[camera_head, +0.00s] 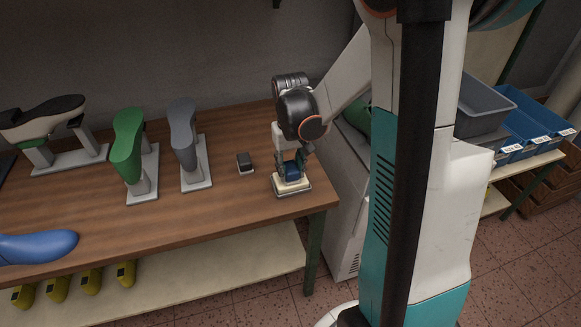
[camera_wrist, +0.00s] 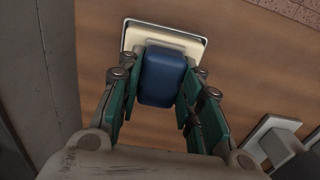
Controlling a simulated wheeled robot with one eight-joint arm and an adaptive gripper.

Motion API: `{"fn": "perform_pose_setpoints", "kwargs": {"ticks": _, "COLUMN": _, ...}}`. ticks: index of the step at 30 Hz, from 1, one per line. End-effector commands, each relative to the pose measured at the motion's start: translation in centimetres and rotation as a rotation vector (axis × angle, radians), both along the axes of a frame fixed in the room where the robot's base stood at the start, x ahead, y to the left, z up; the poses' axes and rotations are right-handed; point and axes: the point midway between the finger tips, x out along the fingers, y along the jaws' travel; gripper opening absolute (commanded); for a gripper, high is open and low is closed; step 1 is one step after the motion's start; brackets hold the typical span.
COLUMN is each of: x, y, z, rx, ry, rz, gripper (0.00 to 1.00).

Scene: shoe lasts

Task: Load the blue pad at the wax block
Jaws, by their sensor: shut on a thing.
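The blue pad (camera_head: 292,170) is between the fingers of my gripper (camera_head: 291,163), which is shut on it. In the wrist view the pad (camera_wrist: 163,76) is a dark blue rounded block between the green fingers of my gripper (camera_wrist: 160,98). The wax block (camera_head: 290,185) is a cream slab on a grey-edged tray near the table's right end. It also shows in the wrist view (camera_wrist: 133,38). The pad is at the wax block's top, over its middle. I cannot tell whether they touch.
A small dark block (camera_head: 244,161) sits left of the wax block on the wooden table (camera_head: 230,209). Green (camera_head: 127,145) and grey (camera_head: 184,137) shoe lasts stand on stands further left. A blue last (camera_head: 38,247) is at the front left. The table's right edge is close.

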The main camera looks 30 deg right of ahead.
Motion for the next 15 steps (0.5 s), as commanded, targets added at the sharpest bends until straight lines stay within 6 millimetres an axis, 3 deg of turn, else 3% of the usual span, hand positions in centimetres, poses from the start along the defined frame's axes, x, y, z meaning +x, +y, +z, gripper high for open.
{"fn": "perform_pose_setpoints", "kwargs": {"ticks": 8, "x": -0.1, "y": 0.0, "z": -0.1, "rx": 0.001, "ry": 0.002, "rz": 0.000, "gripper": 0.14}}
{"fn": "perform_pose_setpoints", "kwargs": {"ticks": 15, "x": -0.1, "y": 0.0, "z": 1.3, "rx": 0.000, "ry": 0.001, "rz": 0.000, "gripper": 0.14}}
